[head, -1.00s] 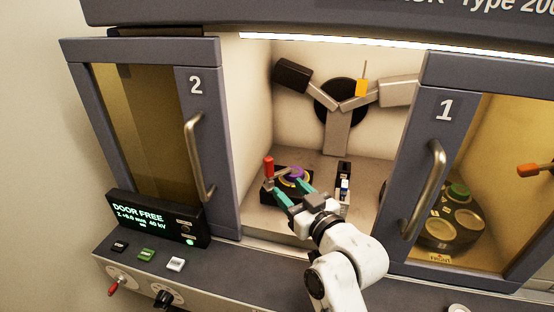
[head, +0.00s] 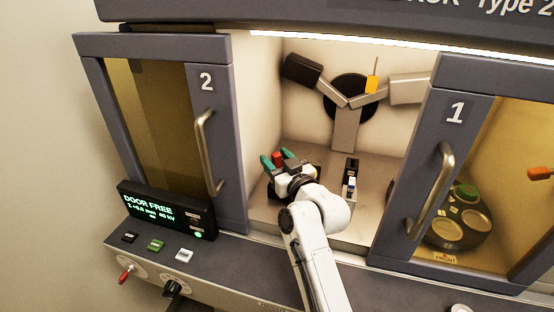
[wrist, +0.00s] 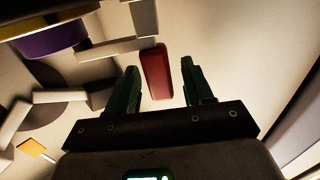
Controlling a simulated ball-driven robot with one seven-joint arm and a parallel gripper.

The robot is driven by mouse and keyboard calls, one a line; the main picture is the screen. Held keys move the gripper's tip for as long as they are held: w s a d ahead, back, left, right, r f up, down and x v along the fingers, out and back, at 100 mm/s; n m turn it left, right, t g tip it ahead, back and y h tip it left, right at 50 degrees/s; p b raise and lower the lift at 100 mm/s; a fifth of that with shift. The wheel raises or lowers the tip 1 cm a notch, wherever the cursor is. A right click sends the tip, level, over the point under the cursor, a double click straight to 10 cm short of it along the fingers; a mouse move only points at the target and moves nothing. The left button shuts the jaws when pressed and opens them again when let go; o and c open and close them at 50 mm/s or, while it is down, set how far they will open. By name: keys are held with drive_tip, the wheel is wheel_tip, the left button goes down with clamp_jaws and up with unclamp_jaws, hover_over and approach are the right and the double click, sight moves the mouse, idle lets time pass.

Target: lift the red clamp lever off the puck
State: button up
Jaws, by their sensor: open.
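The red clamp lever (head: 277,156) shows its red handle just between the fingers of my gripper (head: 277,157) in the head view. In the wrist view the red handle (wrist: 156,73) stands between the two green fingers of my gripper (wrist: 157,85), closer to the left one, with gaps on both sides. The gripper is open. A grey arm (wrist: 118,49) runs left from the handle toward the purple puck (wrist: 50,40) at the upper left. In the head view my gripper and wrist hide most of the puck.
A small black block with a blue and white part (head: 350,183) stands on the chamber floor to the right. Door 2 with its handle (head: 209,150) is on the left, door 1 with its handle (head: 432,195) on the right. A three-armed fixture (head: 349,100) is on the back wall.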

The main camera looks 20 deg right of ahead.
drive_tip(key=shift+c, duration=0.5)
clamp_jaws()
drive_tip(key=shift+f, duration=0.1)
drive_tip(key=shift+s+a+f+n+b, duration=0.1)
drive_tip(key=shift+a+n+b, duration=0.15)
drive_tip(key=shift+n+b, duration=0.35)
drive_tip(key=shift+a+f+n+b, duration=0.1)
drive_tip(key=shift+a+n+b, duration=0.1)
drive_tip(key=shift+n+b, duration=0.4)
drive_tip(key=n, duration=0.1)
drive_tip(key=n+b, duration=0.1)
drive_tip(key=a+n+b, duration=0.1)
drive_tip(key=shift+s+a+f+n, duration=0.1)
drive_tip(key=shift+f+n, duration=0.15)
drive_tip(key=shift+n, duration=0.05)
drive_tip(key=n+b, duration=0.1)
drive_tip(key=n, duration=0.1)
drive_tip(key=a+f+n+b, duration=0.1)
drive_tip(key=n, duration=0.2)
drive_tip(key=shift+s+a+f, duration=0.1)
drive_tip(key=shift+a, duration=0.1)
drive_tip(key=shift+n, duration=0.3)
drive_tip(key=shift+o, duration=0.5)
unclamp_jaws()
